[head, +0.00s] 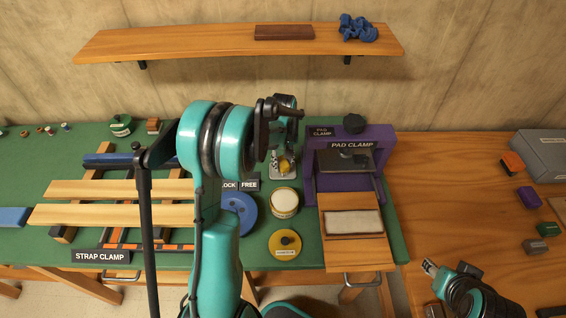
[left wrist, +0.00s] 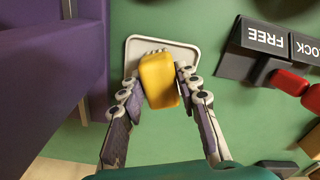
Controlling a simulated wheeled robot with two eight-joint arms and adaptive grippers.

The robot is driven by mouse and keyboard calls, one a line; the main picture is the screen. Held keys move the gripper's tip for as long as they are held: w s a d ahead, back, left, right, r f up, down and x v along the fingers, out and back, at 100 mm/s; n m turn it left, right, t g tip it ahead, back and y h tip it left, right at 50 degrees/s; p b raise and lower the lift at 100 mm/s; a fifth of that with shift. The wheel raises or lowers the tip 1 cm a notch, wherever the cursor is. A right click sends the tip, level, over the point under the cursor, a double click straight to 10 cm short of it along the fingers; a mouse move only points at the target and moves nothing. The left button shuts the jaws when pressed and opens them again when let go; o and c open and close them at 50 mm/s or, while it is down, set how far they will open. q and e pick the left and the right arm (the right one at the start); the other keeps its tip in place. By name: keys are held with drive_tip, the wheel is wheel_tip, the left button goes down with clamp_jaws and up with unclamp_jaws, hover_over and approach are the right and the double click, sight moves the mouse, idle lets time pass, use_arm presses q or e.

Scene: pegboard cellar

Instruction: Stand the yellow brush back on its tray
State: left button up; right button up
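The yellow brush (left wrist: 160,80) is between the two fingertips of my left gripper (left wrist: 158,82), which press against its sides. It leans slightly in the left wrist view. The small pale tray (left wrist: 181,55) lies under and behind it on the green bench top. In the head view the brush (head: 285,167) is a small yellow patch over the tray (head: 283,178), partly hidden by my left gripper (head: 283,153). Whether the brush touches the tray cannot be told. My right gripper (head: 431,267) is low at the right, away from the brush; its opening is unclear.
The purple pad clamp (head: 378,135) stands close to the right of the tray. A LOCK/FREE sign (head: 247,185), a blue disc (head: 238,213) and a round cream-topped tin (head: 285,201) stand nearby. The strap clamp with boards (head: 110,214) fills the left.

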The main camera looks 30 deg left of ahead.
sight(283, 161)
use_arm(q)
drive_tip(key=shift+o, duration=1.3)
drive_tip(key=shift+r, duration=0.2)
wheel_tip(283, 161, up, 12)
drive_tip(key=p, duration=0.4)
